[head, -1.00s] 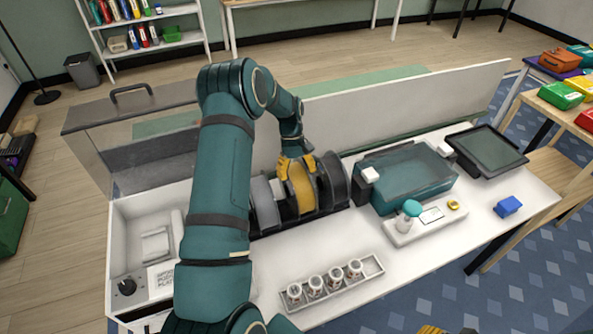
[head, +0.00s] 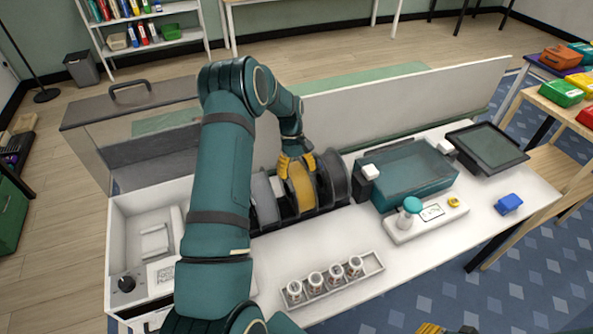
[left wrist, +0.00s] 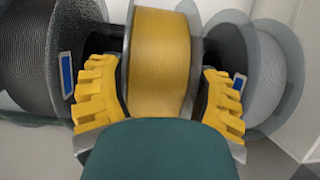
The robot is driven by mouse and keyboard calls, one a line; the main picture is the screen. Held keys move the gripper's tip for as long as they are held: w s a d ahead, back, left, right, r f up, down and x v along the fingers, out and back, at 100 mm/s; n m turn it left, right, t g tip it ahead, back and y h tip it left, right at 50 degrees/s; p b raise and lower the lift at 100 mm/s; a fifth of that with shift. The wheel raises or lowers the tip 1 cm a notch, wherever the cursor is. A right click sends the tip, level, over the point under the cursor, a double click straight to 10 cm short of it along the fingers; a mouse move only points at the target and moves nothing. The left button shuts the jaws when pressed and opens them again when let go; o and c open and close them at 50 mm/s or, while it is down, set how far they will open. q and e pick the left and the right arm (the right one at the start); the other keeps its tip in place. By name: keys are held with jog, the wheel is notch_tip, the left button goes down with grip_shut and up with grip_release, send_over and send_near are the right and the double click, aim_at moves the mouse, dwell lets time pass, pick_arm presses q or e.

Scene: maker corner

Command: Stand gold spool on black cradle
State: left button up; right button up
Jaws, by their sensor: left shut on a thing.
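The gold spool (head: 303,190) stands upright between a grey spool and a dark spool, in a black cradle (head: 303,214) whose front edge shows below them. My left gripper (head: 297,165) reaches down onto it from above and is shut on it. In the left wrist view the gold spool (left wrist: 158,65) sits between the yellow fingers of the gripper (left wrist: 160,100). Whether its underside touches the cradle is hidden. Only a yellow bit of my right gripper (head: 430,328) shows at the bottom edge, so its jaws cannot be read.
The grey spool (head: 264,198) and dark spool (head: 335,178) stand close on either side. To the right are a teal box (head: 412,180), a white device (head: 425,222) and a tablet (head: 487,146). A tray of small jars (head: 335,281) lies in front. A low panel (head: 400,105) runs behind.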

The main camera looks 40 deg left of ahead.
pick_arm(q)
jog(key=shift+f, duration=0.15)
jog(key=o, duration=1.3)
jog(key=shift+f, duration=0.1)
jog(key=v, duration=1.2)
jog(key=shift+s, duration=0.1)
